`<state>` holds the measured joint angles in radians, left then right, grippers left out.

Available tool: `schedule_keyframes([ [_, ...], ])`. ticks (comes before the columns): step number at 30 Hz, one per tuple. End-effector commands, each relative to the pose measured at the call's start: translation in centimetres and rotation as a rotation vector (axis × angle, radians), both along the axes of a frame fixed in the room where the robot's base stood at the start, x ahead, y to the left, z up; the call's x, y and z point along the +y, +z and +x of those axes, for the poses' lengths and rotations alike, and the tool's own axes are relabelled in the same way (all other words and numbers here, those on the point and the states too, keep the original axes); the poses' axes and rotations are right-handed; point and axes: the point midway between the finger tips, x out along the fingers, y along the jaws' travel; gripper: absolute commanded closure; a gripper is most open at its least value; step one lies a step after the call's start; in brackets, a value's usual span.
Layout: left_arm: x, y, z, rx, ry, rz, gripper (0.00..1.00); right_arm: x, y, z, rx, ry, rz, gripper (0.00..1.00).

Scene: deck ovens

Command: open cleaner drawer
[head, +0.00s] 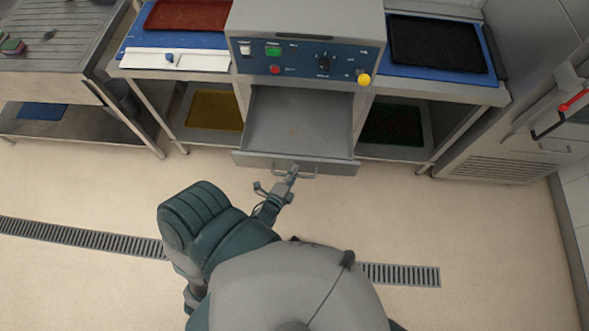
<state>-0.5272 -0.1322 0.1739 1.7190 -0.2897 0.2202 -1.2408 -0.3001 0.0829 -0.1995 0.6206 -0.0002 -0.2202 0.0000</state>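The grey cleaner drawer (299,119) sticks out from below the control box, pulled open, and its inside looks empty. Its front panel (250,159) faces me and carries a bar handle (310,176). My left gripper (292,171) reaches up from below, with its tip at the left part of the handle. The tip overlaps the handle in the picture; whether the fingers are closed around it is too small to tell. My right gripper is not in the head view.
The control box (306,35) with buttons stands above the drawer. Side shelves hold a yellow tray (214,110) and a dark green tray (394,124). A steel table (60,60) stands left, a grey cabinet (490,168) right. The floor in front is clear, with drain grates (80,237).

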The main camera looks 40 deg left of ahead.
Motion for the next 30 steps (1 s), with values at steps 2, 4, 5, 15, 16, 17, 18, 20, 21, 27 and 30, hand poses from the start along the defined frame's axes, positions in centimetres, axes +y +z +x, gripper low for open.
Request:
schedule_keyframes([
  [2,0.1,0.0,0.0,0.000,0.001,0.001,0.61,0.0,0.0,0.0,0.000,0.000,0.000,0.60],
  [4,0.0,0.0,0.0,0.000,0.001,0.001,0.61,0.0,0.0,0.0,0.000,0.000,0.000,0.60],
  [5,0.0,0.0,0.0,0.000,0.001,0.001,0.61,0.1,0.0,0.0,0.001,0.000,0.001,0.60],
  [15,-0.7,0.7,-4.7,0.005,0.001,0.003,0.61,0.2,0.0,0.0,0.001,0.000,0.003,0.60],
  [16,-0.8,0.9,-5.3,0.005,0.001,0.001,0.61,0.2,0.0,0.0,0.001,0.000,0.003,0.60],
  [17,-0.9,1.0,-6.0,0.005,0.001,0.001,0.61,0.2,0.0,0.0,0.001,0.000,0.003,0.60],
  [18,-1.0,1.2,-6.9,0.004,0.002,0.000,0.61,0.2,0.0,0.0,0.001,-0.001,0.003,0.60],
  [20,-1.1,1.4,-8.1,0.004,0.002,0.000,0.61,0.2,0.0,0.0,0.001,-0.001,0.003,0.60],
  [21,-1.2,1.6,-8.9,0.003,0.002,0.001,0.61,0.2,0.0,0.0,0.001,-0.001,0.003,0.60],
  [27,-1.5,2.0,-11.2,0.002,0.001,0.001,0.61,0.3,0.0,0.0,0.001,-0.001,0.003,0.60],
  [30,-1.6,2.2,-11.6,-0.001,0.000,0.001,0.61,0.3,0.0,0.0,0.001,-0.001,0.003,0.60],
])
